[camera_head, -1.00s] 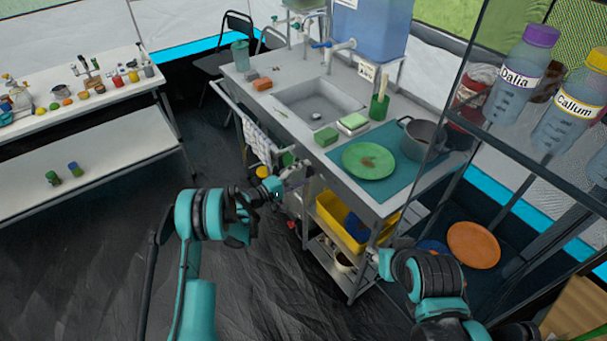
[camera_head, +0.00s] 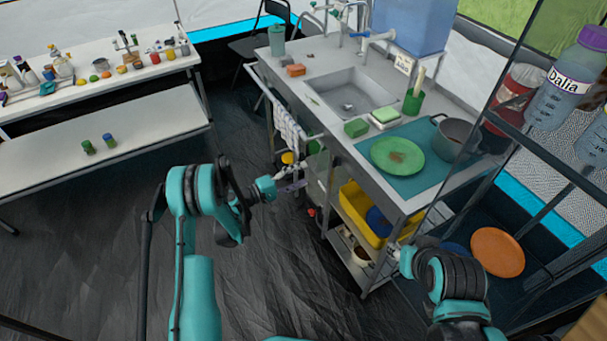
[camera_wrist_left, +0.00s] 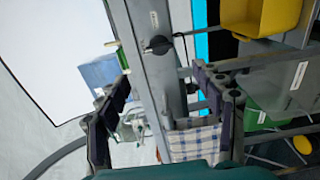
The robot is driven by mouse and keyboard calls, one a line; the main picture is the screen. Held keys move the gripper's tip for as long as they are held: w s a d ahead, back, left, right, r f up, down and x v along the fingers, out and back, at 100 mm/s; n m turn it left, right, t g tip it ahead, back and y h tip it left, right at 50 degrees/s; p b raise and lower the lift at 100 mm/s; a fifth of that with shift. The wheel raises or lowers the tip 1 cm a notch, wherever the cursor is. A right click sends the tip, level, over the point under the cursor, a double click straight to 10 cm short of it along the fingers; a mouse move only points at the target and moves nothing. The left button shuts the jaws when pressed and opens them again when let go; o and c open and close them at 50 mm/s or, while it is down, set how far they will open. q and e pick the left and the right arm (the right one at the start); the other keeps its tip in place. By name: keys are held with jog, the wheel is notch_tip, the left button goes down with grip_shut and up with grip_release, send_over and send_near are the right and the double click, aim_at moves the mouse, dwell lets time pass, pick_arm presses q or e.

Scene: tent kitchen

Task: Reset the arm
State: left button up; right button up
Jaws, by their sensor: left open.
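My left gripper (camera_head: 292,186) is open and empty, beside the left front side of the steel sink bench (camera_head: 310,135). In the left wrist view its two dark fingers (camera_wrist_left: 165,92) stand well apart, with a bench rail and a checked cloth (camera_wrist_left: 195,143) seen beyond and between them. My left arm is bent at the elbow over the dark floor. My right arm comes in at the lower right. Its gripper end (camera_head: 393,254) is small and partly hidden near the bench's lower front corner, so its jaws cannot be made out.
The bench bears a green plate (camera_head: 398,156), a pot (camera_head: 456,138) and a sink (camera_head: 350,93). A yellow bin (camera_head: 362,212) sits below. A glass-sided shelf with bottles (camera_head: 568,80) stands close at right. A white table (camera_head: 110,70) stands at left. Dark floor between is clear.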

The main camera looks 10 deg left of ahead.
dwell(0.3)
pick_arm(q)
jog(key=s+d+r+m+g+y, duration=0.1)
jog(key=s+r+m+g+y, duration=0.1)
jog(key=s+r+y, duration=0.4)
jog(key=s+d+r+m+g+y, duration=0.1)
jog(key=s+r, duration=0.3)
jog(key=r, duration=0.5)
jog(key=s+a+m+y, duration=0.2)
jog(key=s+a+y, duration=0.1)
jog(key=s, duration=0.8)
jog(key=s+a+r+m+y, duration=0.1)
jog(key=s+a+y, duration=0.3)
jog(key=s, duration=0.7)
jog(key=shift+s+a+r+m+y, duration=0.35)
jog(key=shift+a+m, duration=0.35)
jog(key=shift+a, duration=0.45)
